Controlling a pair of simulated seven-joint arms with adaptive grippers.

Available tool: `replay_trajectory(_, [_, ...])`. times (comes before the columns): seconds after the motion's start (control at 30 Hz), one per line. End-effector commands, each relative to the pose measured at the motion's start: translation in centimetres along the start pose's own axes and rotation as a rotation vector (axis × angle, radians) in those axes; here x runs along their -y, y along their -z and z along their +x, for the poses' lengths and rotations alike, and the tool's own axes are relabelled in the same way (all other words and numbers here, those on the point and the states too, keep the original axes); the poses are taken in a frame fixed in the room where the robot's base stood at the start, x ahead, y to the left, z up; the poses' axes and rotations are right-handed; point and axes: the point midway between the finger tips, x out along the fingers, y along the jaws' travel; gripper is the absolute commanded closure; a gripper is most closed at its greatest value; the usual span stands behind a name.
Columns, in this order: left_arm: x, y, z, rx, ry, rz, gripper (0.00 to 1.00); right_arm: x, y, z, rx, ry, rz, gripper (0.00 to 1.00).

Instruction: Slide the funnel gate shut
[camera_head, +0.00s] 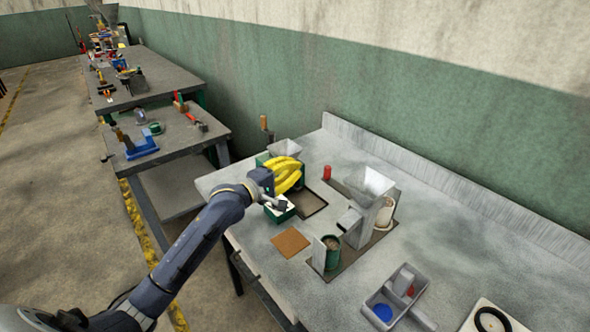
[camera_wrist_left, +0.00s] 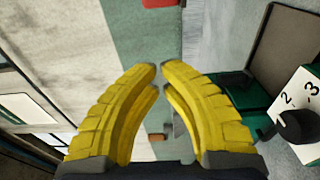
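A grey metal funnel (camera_head: 372,184) stands on a box-shaped stand at the right of the bench. A second, smaller funnel (camera_head: 285,147) sits behind my left gripper, on a green machine. I cannot make out a sliding gate on either funnel. My left gripper (camera_head: 297,168) has yellow ribbed fingers and hangs over the green machine, partly hiding it. In the left wrist view the fingertips (camera_wrist_left: 160,68) almost meet, with nothing held between them. A white dial plate (camera_wrist_left: 301,110) with a black knob and numbers lies to their right. My right gripper is not in view.
A green can (camera_head: 332,256) stands before the grey funnel. A brown square mat (camera_head: 290,242) lies flat nearby. A small red object (camera_head: 327,172) stands behind. A grey divided tray (camera_head: 392,300) is at the front right. Bare bench lies around the mat.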

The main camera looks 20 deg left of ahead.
Motion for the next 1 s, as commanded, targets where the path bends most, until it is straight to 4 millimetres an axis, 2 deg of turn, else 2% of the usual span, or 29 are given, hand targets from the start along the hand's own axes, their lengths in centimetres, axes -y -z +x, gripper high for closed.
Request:
replay_trajectory(0.2, [-0.1,0.0,4.0,0.0,-0.002,-0.002,1.0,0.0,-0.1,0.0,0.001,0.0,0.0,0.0])
replay_trajectory(0.47, [0.0,0.0,7.7,0.0,0.0,-0.001,1.0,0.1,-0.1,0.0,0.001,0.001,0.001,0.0])
replay_trajectory(0.7, [0.1,-2.5,6.7,0.002,0.0,-0.002,1.0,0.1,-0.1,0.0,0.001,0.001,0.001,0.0])
replay_trajectory(1.0, [0.0,-3.7,6.2,0.0,-0.001,-0.001,1.0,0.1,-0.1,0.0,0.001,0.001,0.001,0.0])
